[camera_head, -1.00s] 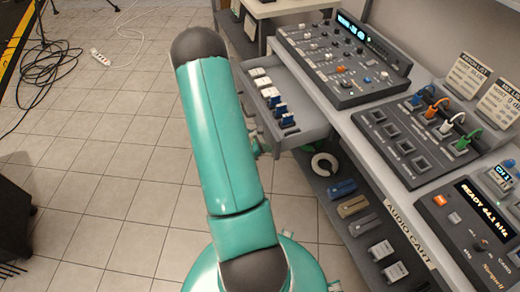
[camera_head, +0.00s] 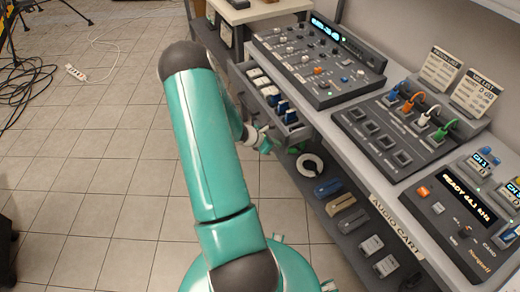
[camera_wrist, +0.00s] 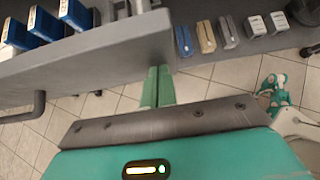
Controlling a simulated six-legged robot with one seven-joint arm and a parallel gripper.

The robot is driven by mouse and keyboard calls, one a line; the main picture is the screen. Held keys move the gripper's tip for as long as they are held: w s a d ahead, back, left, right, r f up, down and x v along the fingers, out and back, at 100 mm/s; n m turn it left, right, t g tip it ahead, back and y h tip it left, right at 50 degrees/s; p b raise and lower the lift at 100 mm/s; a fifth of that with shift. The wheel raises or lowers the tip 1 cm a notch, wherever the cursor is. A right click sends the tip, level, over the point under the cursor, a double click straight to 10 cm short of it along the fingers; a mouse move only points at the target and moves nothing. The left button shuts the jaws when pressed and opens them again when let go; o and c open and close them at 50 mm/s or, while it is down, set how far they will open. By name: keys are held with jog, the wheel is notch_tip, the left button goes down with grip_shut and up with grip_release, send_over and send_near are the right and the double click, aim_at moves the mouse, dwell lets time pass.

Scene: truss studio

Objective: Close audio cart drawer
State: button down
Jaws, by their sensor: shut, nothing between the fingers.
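The audio cart (camera_head: 395,225) stands on the right. Its grey drawer (camera_head: 293,133) sticks out part way from under the top, holding white and blue items. In the wrist view, the drawer's grey front (camera_wrist: 90,62) fills the upper left, with a dark bar handle (camera_wrist: 38,103) at far left. My gripper (camera_wrist: 157,85) shows as two green fingers, shut together and empty, at the drawer front's right end. The fingertips look very close to the panel; I cannot tell whether they touch. In the head view my arm hides part of the drawer front.
Mixers (camera_head: 318,60), a patch box with coloured cables (camera_head: 395,130) and a recorder (camera_head: 463,215) stand on the cart top. A lower shelf holds a white ring (camera_head: 310,166) and small boxes. Tiled floor (camera_head: 100,150) is open on the left; a power strip (camera_head: 75,72) and cables lie there.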

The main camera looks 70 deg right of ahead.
aim_at(303, 132)
jog(key=s+d, duration=0.9)
jog(key=shift+s+d, duration=0.3)
jog(key=shift+s, duration=0.1)
jog(key=shift+s+r, duration=0.15)
jog(key=shift+w+a, duration=0.2)
jog(key=shift+w, duration=0.25)
jog(key=w+a, duration=0.3)
jog(key=shift+w, duration=0.15)
jog(key=v, duration=0.9)
jog(key=shift+w+a+r, duration=0.1)
jog(key=shift+w+r, duration=0.05)
